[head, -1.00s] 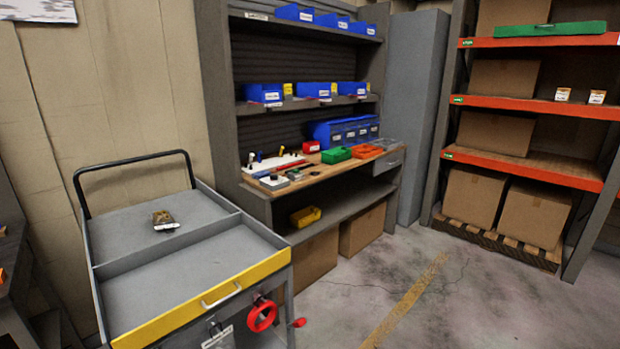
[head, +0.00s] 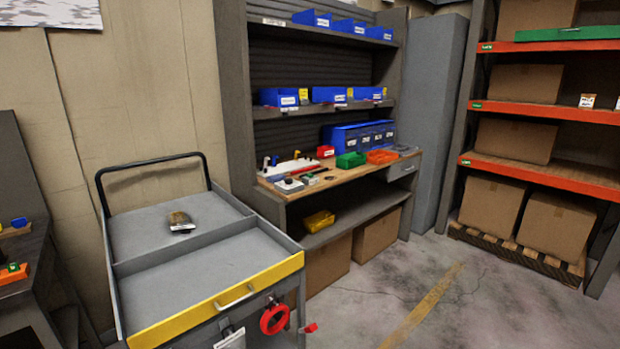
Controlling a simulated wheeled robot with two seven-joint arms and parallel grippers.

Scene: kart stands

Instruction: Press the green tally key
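I cannot make out a green tally key for certain. On the workbench (head: 340,177), small devices lie near the front left corner: a grey-white box with a dark top (head: 289,185) and a small greenish item (head: 310,180) beside it, too small to identify. A small green block (head: 14,268) lies on an orange piece on the dark bench at the left edge; I cannot tell if it is a key. Neither of my grippers is in view.
A grey cart (head: 190,281) with a yellow front edge stands before the workbench, a small package (head: 181,221) on it. Green (head: 350,160) and orange (head: 382,156) bins sit on the workbench. Orange shelving (head: 540,174) stands at right. The floor (head: 400,283) right of the cart is clear.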

